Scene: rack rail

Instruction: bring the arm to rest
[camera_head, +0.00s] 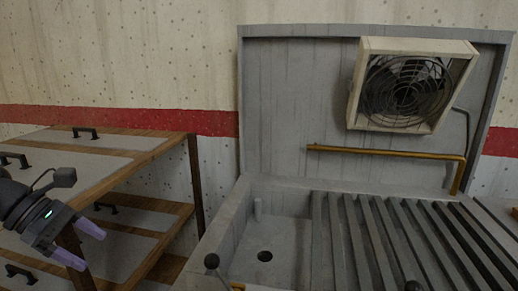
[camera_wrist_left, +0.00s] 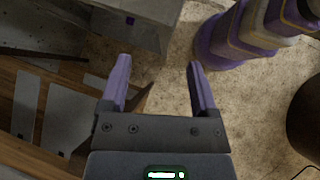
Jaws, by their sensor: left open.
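My left gripper (camera_head: 80,246) is at the lower left of the head view, in front of the wooden shelf unit. Its two purple fingers are apart with nothing between them. In the left wrist view my left gripper (camera_wrist_left: 160,85) also shows open and empty, with the floor and part of the furniture beyond it. My right gripper is not in either view.
A wooden shelf unit (camera_head: 164,147) with black handles stands at the left. A grey sink unit (camera_head: 228,222) with slats (camera_head: 385,240) fills the right. A boxed fan (camera_head: 405,88) and a brass rail (camera_head: 385,153) are on its back panel. Floor (camera_wrist_left: 175,75) shows below.

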